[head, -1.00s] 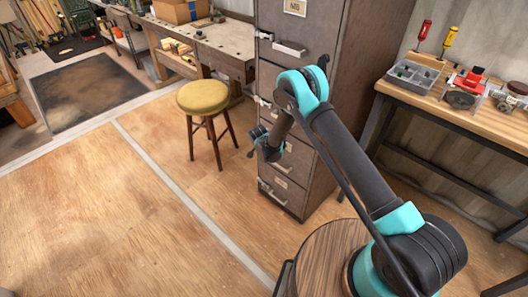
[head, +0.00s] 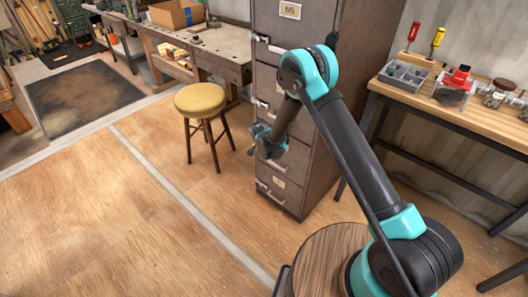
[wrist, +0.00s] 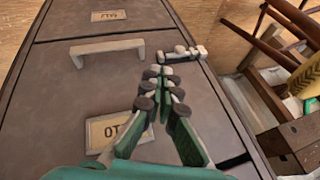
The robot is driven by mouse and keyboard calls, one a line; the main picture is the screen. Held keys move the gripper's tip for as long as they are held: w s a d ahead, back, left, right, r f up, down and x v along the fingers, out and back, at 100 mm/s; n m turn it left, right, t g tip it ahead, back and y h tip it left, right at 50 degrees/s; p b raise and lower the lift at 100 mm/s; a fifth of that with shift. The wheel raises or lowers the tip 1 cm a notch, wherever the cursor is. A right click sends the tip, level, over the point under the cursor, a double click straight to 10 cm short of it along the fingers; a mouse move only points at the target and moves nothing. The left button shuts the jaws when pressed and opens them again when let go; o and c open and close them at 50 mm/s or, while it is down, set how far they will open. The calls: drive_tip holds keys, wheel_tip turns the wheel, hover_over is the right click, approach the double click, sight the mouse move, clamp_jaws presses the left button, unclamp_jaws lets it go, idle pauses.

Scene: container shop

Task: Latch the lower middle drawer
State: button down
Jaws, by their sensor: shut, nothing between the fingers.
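The grey filing cabinet (head: 296,125) stands in the middle of the head view, and my gripper (head: 258,138) is in front of its lower half. In the wrist view a grey drawer front (wrist: 70,85) fills the middle, with a pale bar handle (wrist: 107,48) and a label plate (wrist: 115,130). A small metal latch (wrist: 182,53) sits near that drawer's right edge. My gripper (wrist: 157,72) is shut and empty, its fingertips close to the latch. I cannot tell whether they touch it, or whether the latch is fastened.
Another drawer front with a label (wrist: 108,15) shows at the wrist view's top. A yellow stool (head: 202,100) stands left of the cabinet. A workbench (head: 215,50) is behind it, and a wooden table (head: 480,110) with tools is at the right. The left floor is clear.

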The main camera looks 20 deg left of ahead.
drive_tip(key=shift+v, duration=1.65)
